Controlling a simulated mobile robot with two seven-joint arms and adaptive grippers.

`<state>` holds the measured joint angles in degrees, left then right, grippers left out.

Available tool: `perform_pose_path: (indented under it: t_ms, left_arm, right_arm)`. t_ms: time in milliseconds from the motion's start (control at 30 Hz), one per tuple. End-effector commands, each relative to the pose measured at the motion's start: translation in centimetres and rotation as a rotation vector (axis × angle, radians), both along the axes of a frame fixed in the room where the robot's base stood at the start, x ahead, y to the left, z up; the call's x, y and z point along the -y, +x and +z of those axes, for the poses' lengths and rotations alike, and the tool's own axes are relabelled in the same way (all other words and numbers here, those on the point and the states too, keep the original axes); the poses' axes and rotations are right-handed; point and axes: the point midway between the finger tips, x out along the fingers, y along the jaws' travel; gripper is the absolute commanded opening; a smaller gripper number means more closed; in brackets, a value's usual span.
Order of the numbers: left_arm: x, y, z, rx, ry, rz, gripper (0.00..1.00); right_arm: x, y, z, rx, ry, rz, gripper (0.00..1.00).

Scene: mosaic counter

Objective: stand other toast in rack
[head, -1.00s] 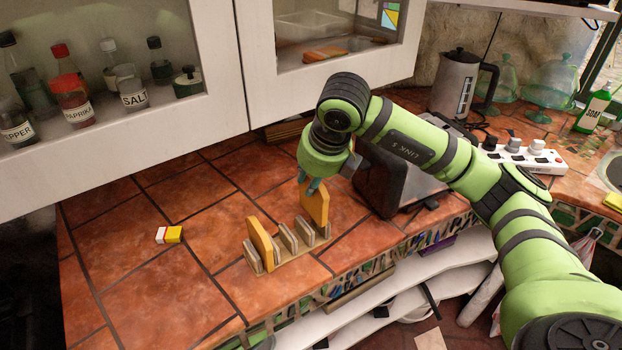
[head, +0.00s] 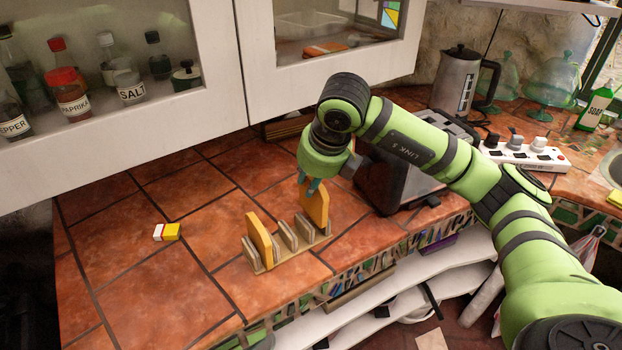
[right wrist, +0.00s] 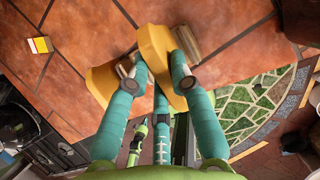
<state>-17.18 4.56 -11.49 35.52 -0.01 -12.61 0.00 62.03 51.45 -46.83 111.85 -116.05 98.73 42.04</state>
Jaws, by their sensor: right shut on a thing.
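The wooden toast rack (head: 293,257) stands on the tiled counter near its front edge. One toast slice (head: 258,238) stands upright in a slot toward its left end; it also shows in the right wrist view (right wrist: 101,84). My right gripper (head: 311,186) is shut on the other toast slice (head: 318,208), holding it upright at the rack's right end, among the dividers. The held slice also shows between the fingers in the right wrist view (right wrist: 157,52). Its lower edge is partly hidden by a divider, so I cannot tell whether it rests on the rack's base. My left gripper is out of view.
A toaster (head: 398,180) stands just right of the rack, behind my right arm. A small yellow and white block (head: 166,231) lies to the left. A kettle (head: 463,82) and power strip (head: 525,153) are farther right. Wall cabinets (head: 130,130) overhang the back. The left counter is mostly clear.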

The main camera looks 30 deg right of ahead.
Motion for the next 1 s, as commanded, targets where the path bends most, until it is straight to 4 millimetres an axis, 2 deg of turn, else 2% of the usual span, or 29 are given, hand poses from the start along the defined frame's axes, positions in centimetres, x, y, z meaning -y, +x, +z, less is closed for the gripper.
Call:
perform_pose_path:
  t_ms: [1000]
  left_arm:
    - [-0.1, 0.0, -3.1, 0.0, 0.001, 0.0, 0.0]
  right_arm:
    - [0.0, 0.0, -3.2, 0.0, 0.0, 0.0, 0.11]
